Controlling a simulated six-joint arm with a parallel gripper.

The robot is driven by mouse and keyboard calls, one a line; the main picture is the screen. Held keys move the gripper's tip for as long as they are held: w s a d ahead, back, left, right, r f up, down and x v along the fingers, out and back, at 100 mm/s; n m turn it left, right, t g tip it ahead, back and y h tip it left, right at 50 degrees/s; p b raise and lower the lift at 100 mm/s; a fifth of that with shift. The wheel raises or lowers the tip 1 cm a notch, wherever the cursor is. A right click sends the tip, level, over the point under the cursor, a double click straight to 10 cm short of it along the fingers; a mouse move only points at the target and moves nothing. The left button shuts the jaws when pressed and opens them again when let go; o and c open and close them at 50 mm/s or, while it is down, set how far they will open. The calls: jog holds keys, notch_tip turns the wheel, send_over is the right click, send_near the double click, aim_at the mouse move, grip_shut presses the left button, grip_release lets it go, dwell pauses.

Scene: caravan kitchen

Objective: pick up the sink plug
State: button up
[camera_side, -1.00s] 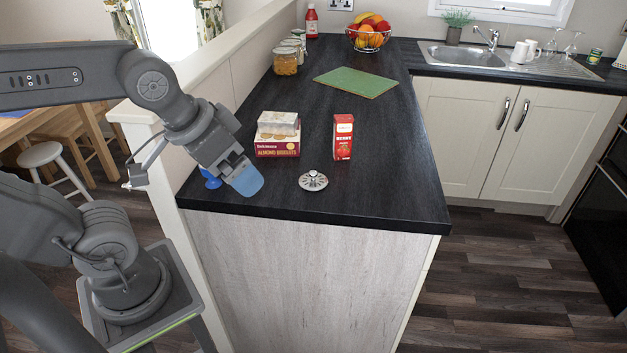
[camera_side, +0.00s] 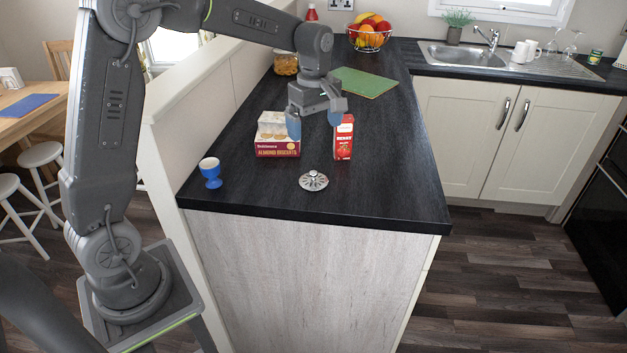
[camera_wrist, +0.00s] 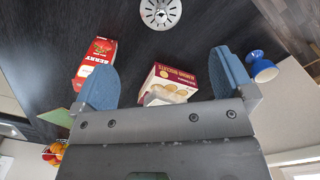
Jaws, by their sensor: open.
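The sink plug (camera_side: 313,181) is a round metal disc with holes and a raised centre. It lies on the dark worktop near the front edge. In the wrist view the plug (camera_wrist: 160,12) is at the top, partly cut off by the frame edge. My gripper (camera_side: 314,118) is open and empty. It is above the worktop, behind the plug and higher than it, over the biscuit box and the red carton. In the wrist view the blue fingertips (camera_wrist: 165,78) stand wide apart, with the plug beyond them.
The almond biscuit box (camera_side: 277,149) and red berry carton (camera_side: 343,141) stand just behind the plug. A blue egg cup (camera_side: 211,172) with a white top stands at the left. A green board (camera_side: 356,82) and fruit bowl (camera_side: 369,38) are farther back. Worktop right of the plug is clear.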

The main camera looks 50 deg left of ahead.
aim_at(314, 172)
notch_tip(314, 172, down, 14)
jog(key=shift+a+r, duration=0.1)
jog(key=shift+a, duration=0.05)
dwell(0.5)
jog(key=shift+c, duration=0.3)
jog(key=c, duration=0.9)
jog(key=shift+o, duration=0.2)
jog(key=shift+r, duration=0.1)
